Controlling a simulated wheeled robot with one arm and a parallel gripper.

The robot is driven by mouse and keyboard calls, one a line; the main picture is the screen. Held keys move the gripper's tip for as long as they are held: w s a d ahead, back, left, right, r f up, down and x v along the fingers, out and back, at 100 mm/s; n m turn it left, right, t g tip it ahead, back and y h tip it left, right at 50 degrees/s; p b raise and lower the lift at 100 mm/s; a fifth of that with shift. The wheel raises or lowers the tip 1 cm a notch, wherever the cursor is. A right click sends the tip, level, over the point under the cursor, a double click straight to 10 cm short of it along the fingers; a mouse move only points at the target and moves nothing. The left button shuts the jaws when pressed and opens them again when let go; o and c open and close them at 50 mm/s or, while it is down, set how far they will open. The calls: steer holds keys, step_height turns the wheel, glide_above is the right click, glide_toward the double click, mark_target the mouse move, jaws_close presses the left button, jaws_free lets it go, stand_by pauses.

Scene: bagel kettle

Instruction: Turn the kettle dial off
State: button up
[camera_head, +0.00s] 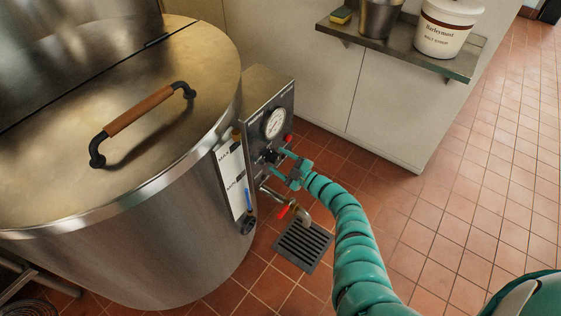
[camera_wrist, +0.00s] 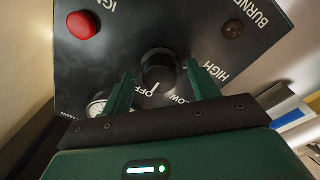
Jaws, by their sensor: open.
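The kettle (camera_head: 160,215) is a large steel vessel on the left of the head view. Its control box (camera_head: 262,95) is on its right side. The black dial (camera_wrist: 158,66) is in the middle of the panel in the wrist view, with a white pointer mark directed down between the OFF and LOW labels. In the head view the dial (camera_head: 270,156) is partly hidden by my gripper (camera_head: 279,160). My gripper (camera_wrist: 160,72) is open, with one green finger on each side of the dial. I cannot tell whether the fingers touch it.
A red button (camera_wrist: 82,25) and a dark lamp (camera_wrist: 232,29) are on the panel. A round gauge (camera_head: 275,122) is above the dial. A red-handled valve (camera_head: 284,211) is below, over a floor drain (camera_head: 303,246). A shelf (camera_head: 400,48) holds a white tub (camera_head: 448,30).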

steer(key=p+v, duration=0.1)
steer(key=v, duration=1.6)
steer(key=shift+d, duration=0.15)
